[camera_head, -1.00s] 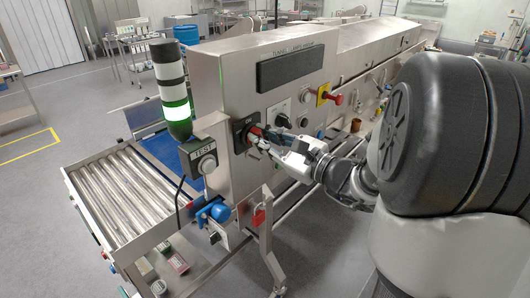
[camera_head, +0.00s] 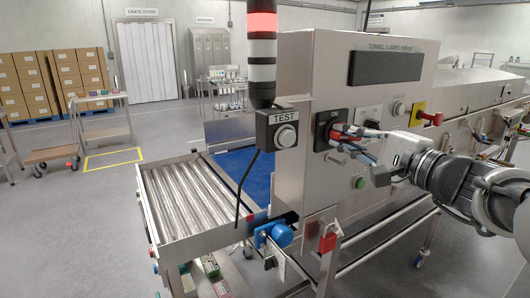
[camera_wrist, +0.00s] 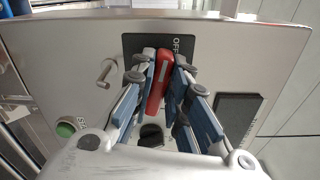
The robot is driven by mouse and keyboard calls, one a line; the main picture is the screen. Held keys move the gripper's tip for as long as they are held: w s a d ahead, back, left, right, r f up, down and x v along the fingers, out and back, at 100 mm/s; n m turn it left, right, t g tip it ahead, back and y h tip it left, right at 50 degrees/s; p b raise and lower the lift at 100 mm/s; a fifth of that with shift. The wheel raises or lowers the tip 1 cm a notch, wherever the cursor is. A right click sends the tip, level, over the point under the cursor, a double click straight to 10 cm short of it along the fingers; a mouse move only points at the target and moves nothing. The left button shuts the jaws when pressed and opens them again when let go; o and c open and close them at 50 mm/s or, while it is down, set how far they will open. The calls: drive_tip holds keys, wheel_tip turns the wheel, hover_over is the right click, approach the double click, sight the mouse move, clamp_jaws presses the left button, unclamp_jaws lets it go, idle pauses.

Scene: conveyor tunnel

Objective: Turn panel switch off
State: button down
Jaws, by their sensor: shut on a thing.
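The panel switch has a red handle (camera_wrist: 158,82) on a black plate (camera_wrist: 131,44) marked OFF in the wrist view. The handle lies lengthwise with one end toward the OFF mark, slightly tilted.
The signal tower (camera_head: 262,45) shows red at its top. A TEST button box (camera_head: 284,130) stands left of the switch. A yellow-backed red knob (camera_head: 425,116), a green button (camera_head: 360,183) and a black knob (camera_wrist: 151,135) are nearby. Rollers (camera_head: 190,198) extend at the left.

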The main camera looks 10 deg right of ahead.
drive_tip(key=shift+f+n+b, duration=0.1)
drive_tip(key=shift+n+b, duration=0.5)
drive_tip(key=shift+n, duration=0.5)
drive_tip(key=c, duration=1.6)
unclamp_jaws()
drive_tip(key=shift+o, duration=0.2)
drive_tip(key=v, duration=0.7)
drive_tip(key=shift+s, duration=0.25)
